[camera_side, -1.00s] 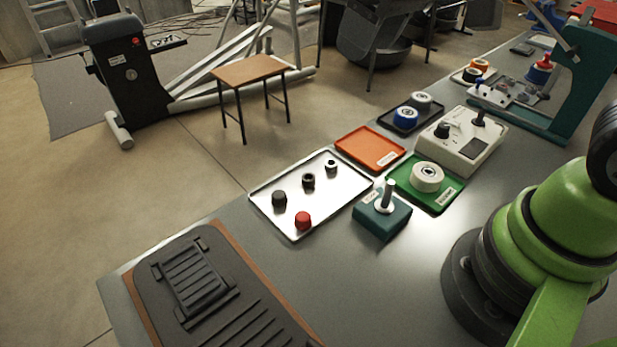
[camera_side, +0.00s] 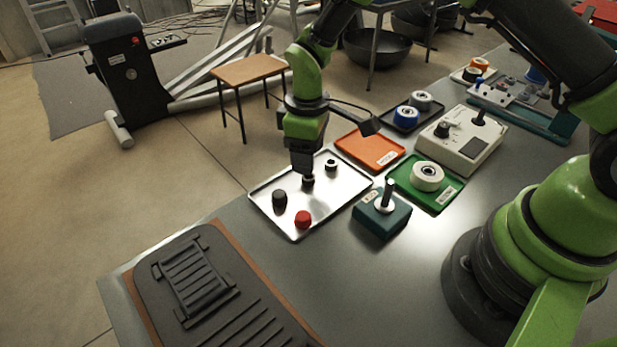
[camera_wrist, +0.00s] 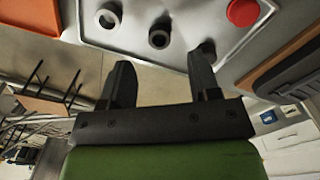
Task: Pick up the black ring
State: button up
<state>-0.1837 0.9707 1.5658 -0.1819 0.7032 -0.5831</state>
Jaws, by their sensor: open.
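The black ring (camera_side: 308,182) stands near the middle of the metal tray (camera_side: 262,208) in the side view, partly covered by my gripper (camera_side: 305,172) just above it. In the wrist view the black ring (camera_wrist: 160,36) shows just beyond the space between the two fingers of my gripper (camera_wrist: 160,62). The fingers are spread apart with nothing between them. I cannot tell from the side view whether the fingertips touch the ring.
The tray also holds a dark knob (camera_side: 279,200), a red knob (camera_side: 303,220) and a small pale-topped ring (camera_side: 331,166). Right of it are an orange tray (camera_side: 368,150), a teal block with a peg (camera_side: 382,216) and a green tray (camera_side: 440,200). A black pedal (camera_side: 190,280) lies in front.

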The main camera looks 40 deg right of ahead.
notch_tip(320, 180, down, 5)
jog(key=shift+w+f, duration=0.15)
jog(key=shift+c, duration=0.4)
jog(key=c, duration=0.9)
